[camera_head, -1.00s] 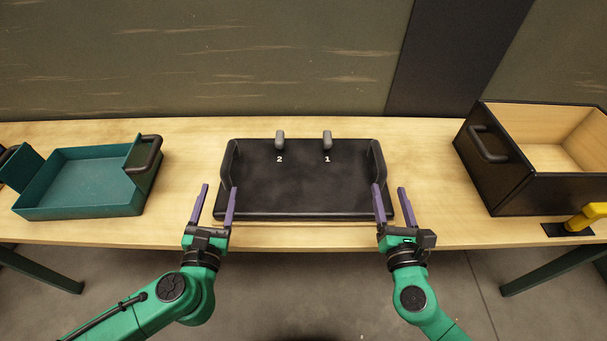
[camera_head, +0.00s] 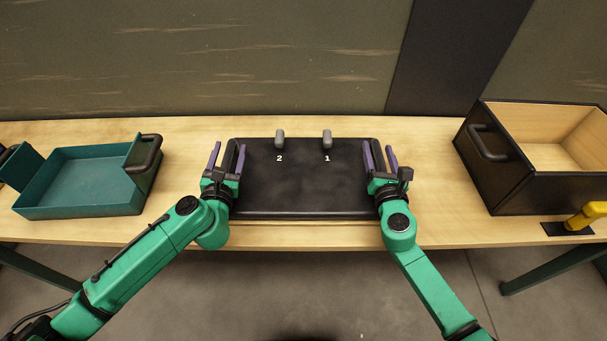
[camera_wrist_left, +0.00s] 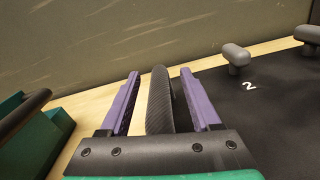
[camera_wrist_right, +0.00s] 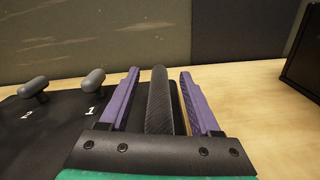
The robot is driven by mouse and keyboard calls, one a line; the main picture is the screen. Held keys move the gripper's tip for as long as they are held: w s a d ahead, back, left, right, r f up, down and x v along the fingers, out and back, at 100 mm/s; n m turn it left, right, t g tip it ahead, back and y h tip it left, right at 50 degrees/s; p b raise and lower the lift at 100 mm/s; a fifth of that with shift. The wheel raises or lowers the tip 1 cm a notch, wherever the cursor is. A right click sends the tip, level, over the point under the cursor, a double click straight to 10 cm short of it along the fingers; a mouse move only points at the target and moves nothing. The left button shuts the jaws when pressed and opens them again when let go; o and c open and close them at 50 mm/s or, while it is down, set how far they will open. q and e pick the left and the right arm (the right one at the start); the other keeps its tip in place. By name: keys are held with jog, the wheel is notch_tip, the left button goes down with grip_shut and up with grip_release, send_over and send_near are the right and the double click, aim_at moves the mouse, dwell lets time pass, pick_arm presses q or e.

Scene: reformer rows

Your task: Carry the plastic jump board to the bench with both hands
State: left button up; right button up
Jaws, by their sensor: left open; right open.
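The black jump board (camera_head: 303,185) lies flat on the wooden bench, with the numbers 2 and 1 and two grey pegs near its far edge. My left gripper (camera_head: 228,156) is open at the board's left end. In the left wrist view the board's ribbed left handle (camera_wrist_left: 160,100) stands between the purple fingers, with gaps beside it. My right gripper (camera_head: 379,156) is open at the right end. In the right wrist view the ribbed right handle (camera_wrist_right: 158,100) stands between its fingers. The handles are mostly hidden by the grippers in the head view.
A teal open tray (camera_head: 85,210) with a black handle stands on the bench (camera_head: 190,130) to the left. A black wood-lined box (camera_head: 530,195) and a yellow-handled item (camera_head: 588,216) are at the right. Bare bench lies between the board and each container.

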pick_arm(q)
grip_shut()
pick_arm(e)
grip_shut()
dwell(0.9)
